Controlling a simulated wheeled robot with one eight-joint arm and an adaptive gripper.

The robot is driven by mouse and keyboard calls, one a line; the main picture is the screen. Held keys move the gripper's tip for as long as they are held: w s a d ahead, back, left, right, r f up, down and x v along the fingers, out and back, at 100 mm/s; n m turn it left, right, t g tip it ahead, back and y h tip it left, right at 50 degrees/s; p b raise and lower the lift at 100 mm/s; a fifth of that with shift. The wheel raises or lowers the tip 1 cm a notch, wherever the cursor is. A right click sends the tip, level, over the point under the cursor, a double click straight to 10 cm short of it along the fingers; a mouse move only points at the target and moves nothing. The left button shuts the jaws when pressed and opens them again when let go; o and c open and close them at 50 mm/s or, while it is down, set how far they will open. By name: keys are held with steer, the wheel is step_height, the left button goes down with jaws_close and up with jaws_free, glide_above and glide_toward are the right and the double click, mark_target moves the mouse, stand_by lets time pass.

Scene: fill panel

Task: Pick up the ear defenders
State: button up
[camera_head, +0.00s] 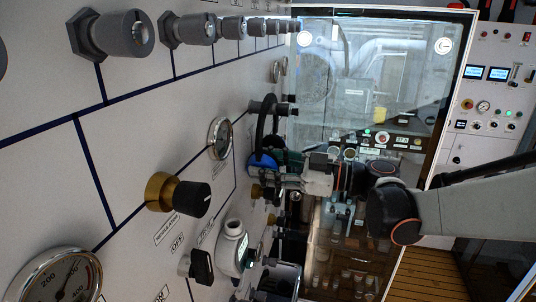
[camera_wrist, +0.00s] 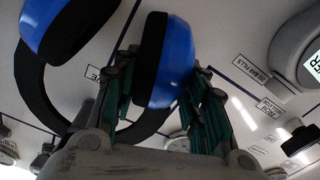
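The ear defenders (camera_head: 267,124) hang on the panel, their black band looped around a panel knob or hook. One blue cup (camera_head: 262,162) shows at the panel side of my gripper. In the wrist view both blue cups show, one at the upper left (camera_wrist: 62,22) and one in the middle (camera_wrist: 172,62). My gripper (camera_wrist: 162,85) has its green-padded fingers on either side of the middle cup. The right finger overlaps that cup's edge and the left finger is close to its black cushion. Whether both fingers press on it is unclear. It also shows in the head view (camera_head: 276,168).
A white panel holds gauges (camera_head: 220,138), a brass regulator knob (camera_head: 178,194), a row of metal fittings (camera_head: 122,34) and a grey-white meter (camera_head: 232,248) near my gripper. A glass-fronted cabinet (camera_head: 375,65) stands behind. A control panel (camera_head: 497,75) is at the right.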

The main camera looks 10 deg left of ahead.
steer(key=shift+c, duration=0.8)
steer(key=shift+r, duration=0.1)
